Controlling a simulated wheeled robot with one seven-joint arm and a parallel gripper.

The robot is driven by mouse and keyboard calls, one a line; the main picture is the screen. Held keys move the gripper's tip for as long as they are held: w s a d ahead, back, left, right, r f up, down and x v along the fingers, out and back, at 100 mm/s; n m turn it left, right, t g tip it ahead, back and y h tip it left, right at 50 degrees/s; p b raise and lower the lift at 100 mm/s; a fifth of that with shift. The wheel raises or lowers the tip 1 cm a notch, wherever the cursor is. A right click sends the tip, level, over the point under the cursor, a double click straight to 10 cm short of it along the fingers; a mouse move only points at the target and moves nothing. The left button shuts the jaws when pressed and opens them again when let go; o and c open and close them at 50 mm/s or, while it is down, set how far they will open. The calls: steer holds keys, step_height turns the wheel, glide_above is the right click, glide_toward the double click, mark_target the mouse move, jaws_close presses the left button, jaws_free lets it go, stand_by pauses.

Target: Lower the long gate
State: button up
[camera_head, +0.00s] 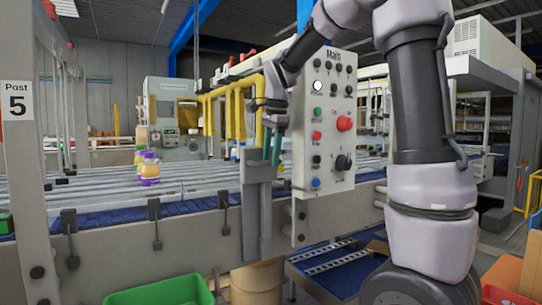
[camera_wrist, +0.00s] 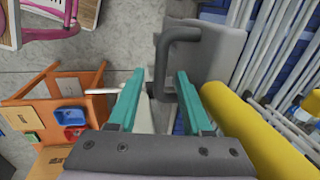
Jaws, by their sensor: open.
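A grey upright panel (camera_head: 257,205), which looks like the long gate, stands at the front edge of the conveyor beside the control panel. In the wrist view its grey top (camera_wrist: 215,55) shows with a dark bent handle (camera_wrist: 161,65) on it. My gripper (camera_head: 272,158) has teal fingers and points down at the top of this panel. In the wrist view my gripper (camera_wrist: 160,75) is open, with the handle's bar between the two fingertips in the picture. I cannot tell whether either finger touches it. The handle is hidden in the head view.
The Main control panel (camera_head: 327,125) with buttons stands close right of my gripper. Yellow bars (camera_head: 228,105) stand behind it; one yellow bar (camera_wrist: 255,135) runs close to the right finger. Bottles (camera_head: 149,168) stand on the conveyor. A green crate (camera_head: 160,292) lies below.

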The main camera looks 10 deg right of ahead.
jaws_close()
stand_by(1.4)
